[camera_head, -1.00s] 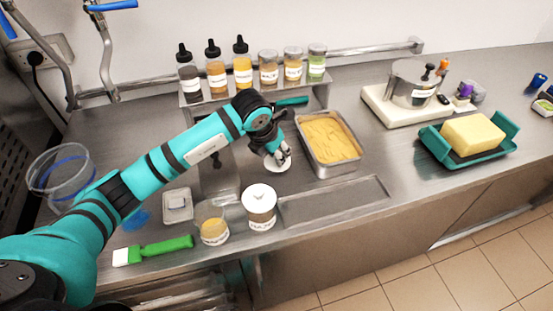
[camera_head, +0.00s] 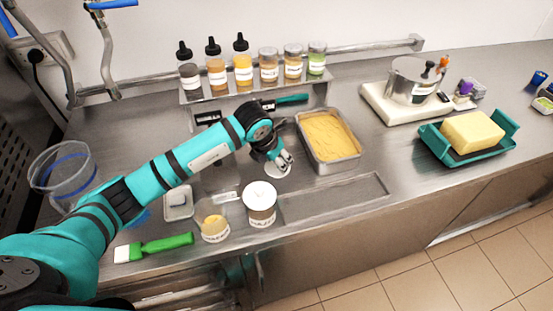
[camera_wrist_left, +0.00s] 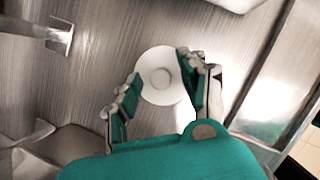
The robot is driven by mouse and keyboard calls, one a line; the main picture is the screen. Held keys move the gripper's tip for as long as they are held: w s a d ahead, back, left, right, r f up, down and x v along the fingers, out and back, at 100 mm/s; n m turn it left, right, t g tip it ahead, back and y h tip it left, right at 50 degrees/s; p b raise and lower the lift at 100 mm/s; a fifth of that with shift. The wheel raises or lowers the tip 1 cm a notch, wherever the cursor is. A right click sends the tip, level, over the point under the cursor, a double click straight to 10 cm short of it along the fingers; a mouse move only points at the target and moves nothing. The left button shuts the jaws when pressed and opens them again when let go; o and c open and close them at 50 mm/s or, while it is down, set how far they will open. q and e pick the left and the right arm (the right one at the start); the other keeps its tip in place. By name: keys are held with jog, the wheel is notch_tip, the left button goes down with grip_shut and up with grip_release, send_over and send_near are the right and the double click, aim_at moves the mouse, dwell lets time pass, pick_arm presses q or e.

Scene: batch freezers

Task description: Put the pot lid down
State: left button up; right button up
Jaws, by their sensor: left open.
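The pot lid is a white round disc with a small round knob (camera_wrist_left: 160,76). In the head view the lid (camera_head: 277,171) appears to lie flat on the steel worktop, left of the yellow-filled pan. My left gripper (camera_head: 284,163) is right over it and partly hides it. In the left wrist view the gripper (camera_wrist_left: 160,92) is open, with one finger on each side of the lid and the knob between them, not gripped. The right finger overlaps the lid's edge; I cannot tell whether it touches. My right gripper is not in view.
A metal pan of yellow contents (camera_head: 329,138) stands close on the right. A white-topped jar (camera_head: 260,204) and a smaller jar (camera_head: 214,228) stand in front. Bottles and jars line the back shelf (camera_head: 258,88). A green brush (camera_head: 160,246) lies front left.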

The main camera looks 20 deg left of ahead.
pick_arm(q)
jog(key=shift+r, duration=0.1)
jog(key=shift+r, duration=0.2)
jog(key=b+v, duration=0.2)
jog(key=v, duration=0.9)
jog(key=shift+r, duration=0.35)
jog(key=shift+s+a, duration=0.1)
jog(key=shift+s, duration=0.05)
jog(key=shift+f, duration=0.1)
